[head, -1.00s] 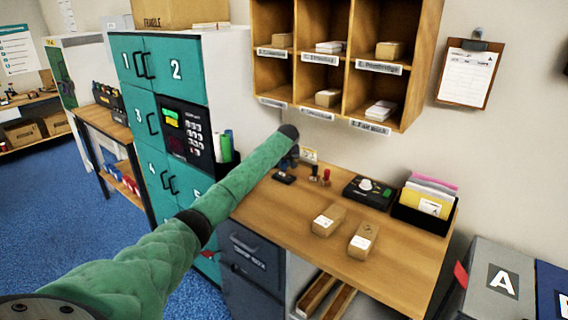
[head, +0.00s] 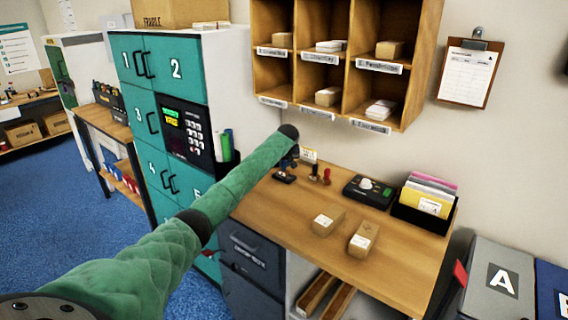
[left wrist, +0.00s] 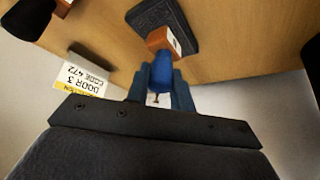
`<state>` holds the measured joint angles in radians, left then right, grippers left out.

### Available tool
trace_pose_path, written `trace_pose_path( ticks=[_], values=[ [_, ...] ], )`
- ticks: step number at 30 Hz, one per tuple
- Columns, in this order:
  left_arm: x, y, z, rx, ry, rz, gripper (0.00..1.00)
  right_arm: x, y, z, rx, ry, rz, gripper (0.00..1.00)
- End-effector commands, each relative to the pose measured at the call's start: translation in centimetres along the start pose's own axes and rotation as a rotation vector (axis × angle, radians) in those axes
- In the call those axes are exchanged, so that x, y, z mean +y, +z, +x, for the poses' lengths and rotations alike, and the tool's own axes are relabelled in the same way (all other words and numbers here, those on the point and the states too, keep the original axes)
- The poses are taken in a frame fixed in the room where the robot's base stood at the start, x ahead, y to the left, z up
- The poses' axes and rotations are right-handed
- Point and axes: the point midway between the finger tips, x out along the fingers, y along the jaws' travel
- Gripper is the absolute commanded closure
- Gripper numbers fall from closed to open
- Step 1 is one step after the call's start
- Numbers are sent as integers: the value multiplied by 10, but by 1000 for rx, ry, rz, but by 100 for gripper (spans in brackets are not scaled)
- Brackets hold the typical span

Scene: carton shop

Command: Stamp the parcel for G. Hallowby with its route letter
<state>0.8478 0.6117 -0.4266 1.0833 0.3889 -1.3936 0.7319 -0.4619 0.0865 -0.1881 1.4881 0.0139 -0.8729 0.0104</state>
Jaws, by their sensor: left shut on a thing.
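My left gripper (head: 291,161) reaches over the back left of the bench, partly hidden by its own arm. In the left wrist view its blue fingers (left wrist: 163,98) are shut on the blue handle of a stamp (left wrist: 161,68). The stamp's brown block is over the dark ink pad (left wrist: 168,22); I cannot tell whether they touch. The pad also shows in the head view (head: 284,178). Two small brown parcels with white labels, a left one (head: 327,221) and a right one (head: 363,239), lie on the bench. Their names are too small to read. My right gripper is out of view.
A dark-handled stamp (head: 314,172) and a red-handled stamp (head: 326,177) stand right of the pad. A card reading door 3, code 472 (left wrist: 83,78) is near the gripper. A black device (head: 369,191) and a folder box (head: 425,205) stand behind the parcels. The bench front is clear.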

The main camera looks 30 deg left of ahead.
Motion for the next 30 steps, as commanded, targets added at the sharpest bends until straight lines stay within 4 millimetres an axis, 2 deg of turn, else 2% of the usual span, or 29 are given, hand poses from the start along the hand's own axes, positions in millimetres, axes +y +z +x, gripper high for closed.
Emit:
trace_pose_path(
  ticks=[30],
  values=[
    [0,-34,-58,1,1,-1,91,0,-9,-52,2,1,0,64]
  ],
)
